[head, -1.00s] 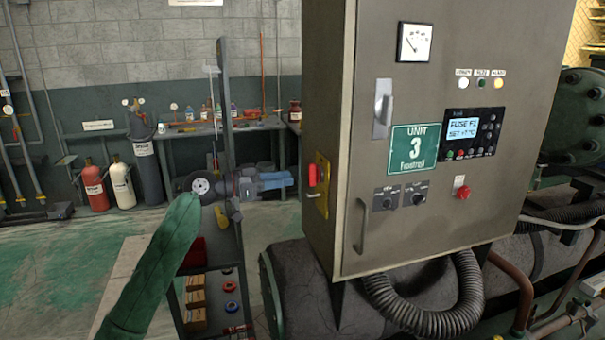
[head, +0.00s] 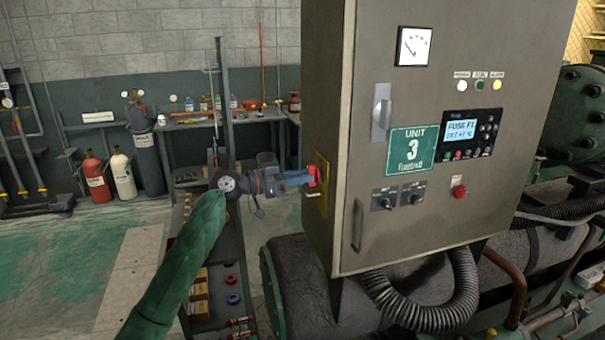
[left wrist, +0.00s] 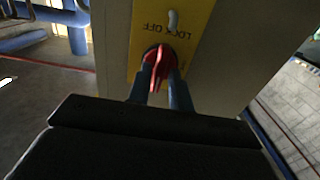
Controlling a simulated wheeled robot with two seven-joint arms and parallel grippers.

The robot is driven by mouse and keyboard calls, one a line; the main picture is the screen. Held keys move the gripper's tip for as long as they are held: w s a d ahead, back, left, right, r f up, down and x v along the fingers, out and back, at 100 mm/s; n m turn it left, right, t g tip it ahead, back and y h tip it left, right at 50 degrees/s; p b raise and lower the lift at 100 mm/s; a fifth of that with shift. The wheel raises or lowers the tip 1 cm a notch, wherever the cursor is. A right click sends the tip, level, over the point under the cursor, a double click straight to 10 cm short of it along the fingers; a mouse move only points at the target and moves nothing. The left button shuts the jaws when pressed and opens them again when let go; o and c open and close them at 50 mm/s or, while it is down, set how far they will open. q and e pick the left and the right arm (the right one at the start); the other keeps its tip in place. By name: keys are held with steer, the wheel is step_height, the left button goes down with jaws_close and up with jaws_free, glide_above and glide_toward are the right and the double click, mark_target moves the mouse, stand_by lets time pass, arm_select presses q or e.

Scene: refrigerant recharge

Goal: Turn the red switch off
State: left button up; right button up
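The red switch (head: 313,172) sits on a yellow plate on the left side of the grey control cabinet. In the left wrist view its red handle (left wrist: 159,66) stands upright in the picture, on the yellow plate (left wrist: 183,48) with upside-down lettering. My left gripper (head: 306,178) is at the switch. In the left wrist view the fingers of my left gripper (left wrist: 160,88) are apart, one on each side of the handle, with a small gap between them; contact is not clear. My right gripper is out of view.
The cabinet (head: 346,235) fills the right of the head view, with a gauge, buttons and a display on its front. A ribbed hose (head: 432,318) and pipes run below it. A shelf rack (head: 226,290) stands below my left arm. Gas cylinders (head: 122,175) stand by the back wall.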

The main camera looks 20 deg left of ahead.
arm_select(q)
jaws_close()
steer(key=n+p, duration=0.3)
steer(key=n, duration=0.1)
stand_by(0.4)
steer(key=shift+f+n, duration=0.15)
steer(key=shift+n, duration=0.15)
